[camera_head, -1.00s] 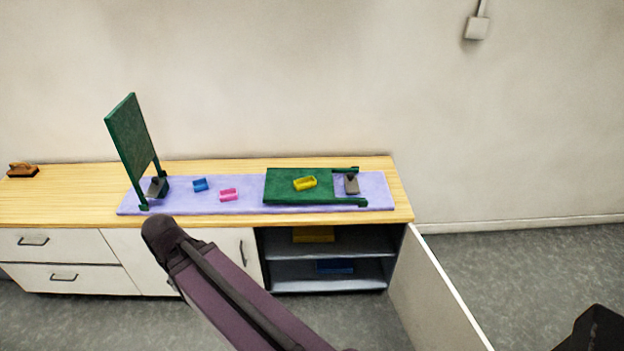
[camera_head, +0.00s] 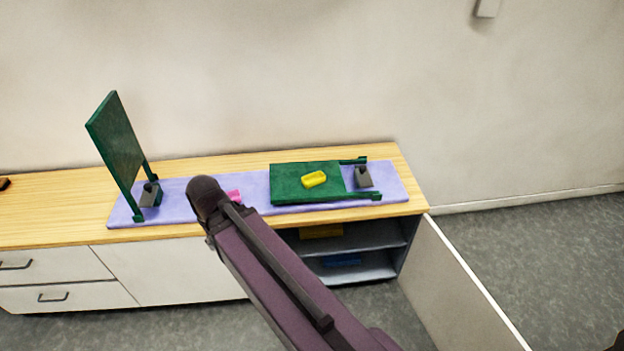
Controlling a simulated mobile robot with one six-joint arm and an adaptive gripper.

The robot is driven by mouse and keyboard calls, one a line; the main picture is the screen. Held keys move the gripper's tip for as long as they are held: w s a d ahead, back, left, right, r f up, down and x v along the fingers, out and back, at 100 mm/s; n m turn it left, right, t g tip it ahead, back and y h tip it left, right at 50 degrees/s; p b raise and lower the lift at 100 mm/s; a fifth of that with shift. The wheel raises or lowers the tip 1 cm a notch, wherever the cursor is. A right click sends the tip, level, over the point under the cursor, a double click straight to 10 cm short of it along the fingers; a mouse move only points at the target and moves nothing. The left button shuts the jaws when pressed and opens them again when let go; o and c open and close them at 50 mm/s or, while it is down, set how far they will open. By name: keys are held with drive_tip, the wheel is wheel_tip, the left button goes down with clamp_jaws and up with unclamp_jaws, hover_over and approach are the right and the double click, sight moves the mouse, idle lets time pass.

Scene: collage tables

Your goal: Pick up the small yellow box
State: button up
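The small yellow box (camera_head: 314,179) lies on a flat green panel (camera_head: 290,193), on the right part of a purple mat (camera_head: 175,208). It looks like a shallow open tray and sits slightly tilted in the picture. My arm reaches up from the bottom with its dark rounded joint in front of the mat, left of the yellow box. My gripper itself does not show. A pink box shows only in part behind my arm (camera_head: 233,195). The blue box that was on the mat is hidden now.
The wooden counter (camera_head: 60,219) carries the mat. A green panel stands upright at left (camera_head: 117,143), with a grey block (camera_head: 151,195) by its foot; another grey block (camera_head: 363,177) is at right. Below, an open shelf holds yellow and blue items. The open cabinet door (camera_head: 459,285) juts forward.

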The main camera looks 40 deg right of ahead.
drive_tip(key=shift+w+d, duration=0.1)
drive_tip(key=shift+d, duration=0.25)
drive_tip(key=o, duration=0.4)
drive_tip(key=shift+d, duration=0.1)
drive_tip(key=shift+o, duration=1)
drive_tip(key=shift+d+f, duration=0.15)
drive_tip(key=w+d+f+n+h+b, duration=0.4)
drive_tip(key=d+b, duration=0.3)
drive_tip(key=d, duration=0.3)
drive_tip(key=w+d+f+n+g+h+b, duration=0.1)
drive_tip(key=w+d+f+n+h+b, duration=0.2)
drive_tip(key=w+d+n+b, duration=0.3)
drive_tip(key=w+d+f+n+h+b, duration=0.4)
drive_tip(key=d+b, duration=0.5)
drive_tip(key=d, duration=0.4)
drive_tip(key=shift+w+d+f+n+g+h+b, duration=0.2)
drive_tip(key=shift+w+n+h, duration=0.25)
drive_tip(key=shift+w, duration=0.25)
drive_tip(key=shift+w+d+f+n+g+h+b, duration=0.1)
drive_tip(key=shift+w+d+n+g+h+b, duration=0.1)
drive_tip(key=shift+w+n+h, duration=0.35)
drive_tip(key=shift+w+d+r, duration=0.2)
drive_tip(key=shift+w+d, duration=0.1)
drive_tip(key=shift+d, duration=0.05)
